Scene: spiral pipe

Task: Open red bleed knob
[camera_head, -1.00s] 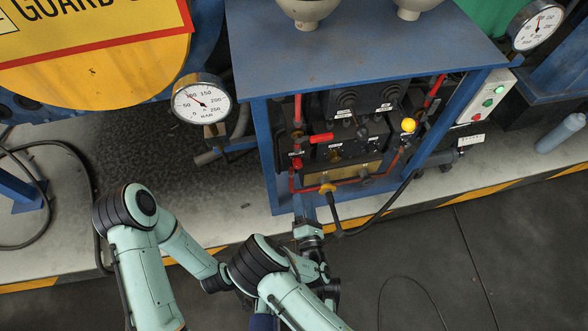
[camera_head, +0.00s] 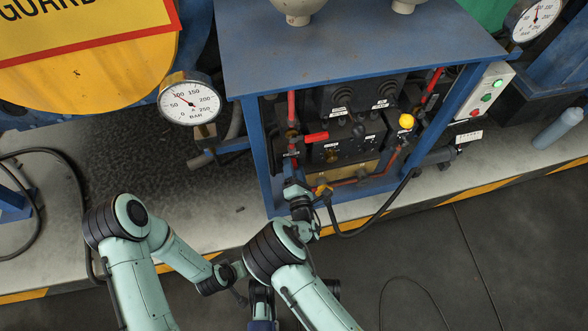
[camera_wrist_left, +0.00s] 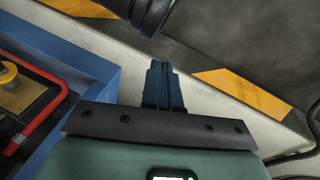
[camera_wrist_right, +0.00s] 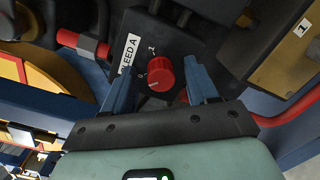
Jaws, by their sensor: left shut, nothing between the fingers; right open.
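The red bleed knob (camera_wrist_right: 160,74) shows in the right wrist view on a dark block, next to a white label whose visible letters read "LEED A" (camera_wrist_right: 130,52). A pale pointer line on the knob faces the "0" mark, and a "1" mark is above it. My right gripper (camera_wrist_right: 158,88) is open, with one finger on each side of the knob; I cannot tell if they touch it. In the head view my right arm reaches the left front of the blue cabinet (camera_head: 258,150), and the knob is hard to make out there. My left gripper (camera_wrist_left: 160,72) is shut and empty.
A red-handled valve (camera_head: 316,137), a yellow knob (camera_head: 406,121) and red pipes are close by inside the cabinet. The blue cabinet post stands left of my right gripper. A black hose (camera_head: 365,229) hangs in front. A pressure gauge (camera_head: 189,103) stands to the left.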

